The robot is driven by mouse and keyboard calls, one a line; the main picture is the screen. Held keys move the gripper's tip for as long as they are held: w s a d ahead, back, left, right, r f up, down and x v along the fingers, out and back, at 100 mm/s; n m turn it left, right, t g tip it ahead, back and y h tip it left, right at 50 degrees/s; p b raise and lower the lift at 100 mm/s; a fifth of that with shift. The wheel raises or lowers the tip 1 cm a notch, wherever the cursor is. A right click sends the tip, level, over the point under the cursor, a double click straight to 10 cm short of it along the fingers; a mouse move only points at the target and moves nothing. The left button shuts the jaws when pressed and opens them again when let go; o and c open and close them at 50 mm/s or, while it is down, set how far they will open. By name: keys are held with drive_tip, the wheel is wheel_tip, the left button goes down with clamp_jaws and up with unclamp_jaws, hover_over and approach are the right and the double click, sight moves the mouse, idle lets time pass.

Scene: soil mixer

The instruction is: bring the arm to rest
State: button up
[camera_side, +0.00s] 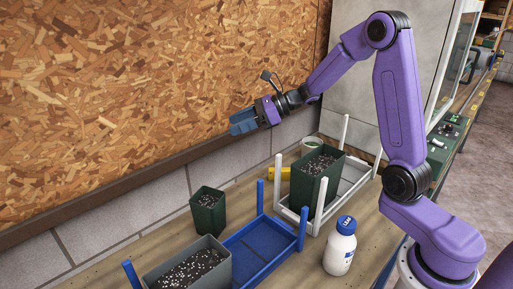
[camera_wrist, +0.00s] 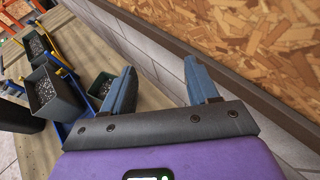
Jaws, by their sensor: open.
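My gripper (camera_side: 243,122) is raised well above the bench, close to the chipboard wall, at the end of my purple arm. Its blue fingers are apart with nothing between them, as the wrist view also shows (camera_wrist: 160,88). Below it on the bench stands a small green pot (camera_side: 208,212) with speckled soil; it also shows in the wrist view (camera_wrist: 101,86). The gripper touches nothing that I can see.
A blue rack (camera_side: 262,245) holds a grey-green soil box (camera_side: 190,272). A white rack (camera_side: 352,185) holds a dark green soil pot (camera_side: 315,180). A white bottle with blue cap (camera_side: 340,247) stands in front. A chipboard wall (camera_side: 130,70) rises behind the bench.

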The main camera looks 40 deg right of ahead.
idle(0.3)
drive_tip(key=s+d+m+t+h, duration=0.2)
drive_tip(key=d+m+t+h, duration=0.3)
drive_tip(key=d+m+h, duration=0.5)
drive_tip(key=shift+s+d+f, duration=0.2)
drive_tip(key=shift+d, duration=0.15)
idle(0.6)
